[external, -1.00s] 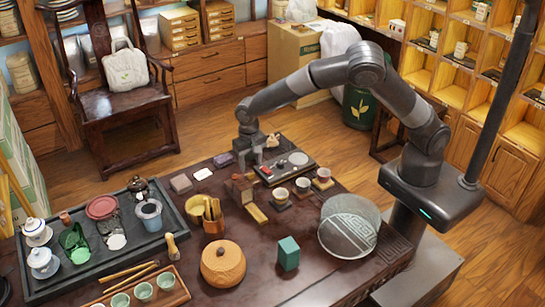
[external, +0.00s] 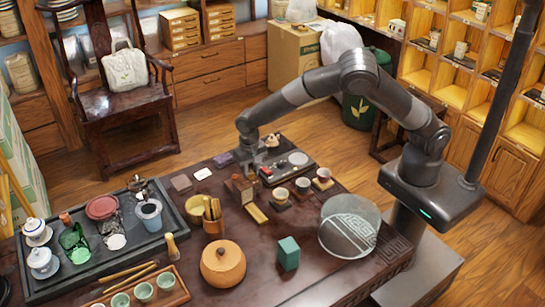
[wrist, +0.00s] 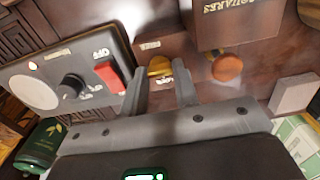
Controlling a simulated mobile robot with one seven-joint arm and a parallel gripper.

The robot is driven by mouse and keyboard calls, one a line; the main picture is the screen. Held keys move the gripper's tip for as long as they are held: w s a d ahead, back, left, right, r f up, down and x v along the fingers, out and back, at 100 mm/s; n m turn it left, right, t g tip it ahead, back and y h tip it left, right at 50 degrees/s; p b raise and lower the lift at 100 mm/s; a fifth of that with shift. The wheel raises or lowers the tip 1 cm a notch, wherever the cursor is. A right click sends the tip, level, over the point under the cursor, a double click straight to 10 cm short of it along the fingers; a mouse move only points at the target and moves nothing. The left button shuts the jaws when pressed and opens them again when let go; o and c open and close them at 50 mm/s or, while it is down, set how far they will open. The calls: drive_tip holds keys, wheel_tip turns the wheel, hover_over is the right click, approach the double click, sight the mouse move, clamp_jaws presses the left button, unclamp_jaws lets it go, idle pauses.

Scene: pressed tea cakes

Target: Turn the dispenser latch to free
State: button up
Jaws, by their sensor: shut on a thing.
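The wooden dispenser (external: 237,190) stands near the back edge of the dark table. In the wrist view its face (wrist: 203,48) carries the words FREE and SQUARES, partly in view. A small brass latch (wrist: 160,66) sits beside the FREE label, with another label partly covered below it. My gripper (wrist: 161,82) is shut on the latch, one fingertip on each side of it. The latch's exact angle is hard to tell. A round wooden knob (wrist: 227,68) lies just right of the fingers. In the external view my gripper (external: 251,174) is low behind the dispenser, partly hidden.
A grey control panel (wrist: 56,70) with a black dial and red OFF switch lies close left of the fingers. Small cups (external: 302,184) stand right of the dispenser. A tea tray (external: 107,261) and a round lidded box (external: 223,265) are farther off.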

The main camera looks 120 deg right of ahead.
drive_tip(key=c, duration=0.3)
drive_tip(key=shift+n, duration=0.7)
drive_tip(key=shift+c, duration=0.2)
drive_tip(key=o, duration=1)
drive_tip(key=shift+r, duration=0.1)
wheel_tip(320, 180, up, 11)
drive_tip(key=shift+f, duration=0.2)
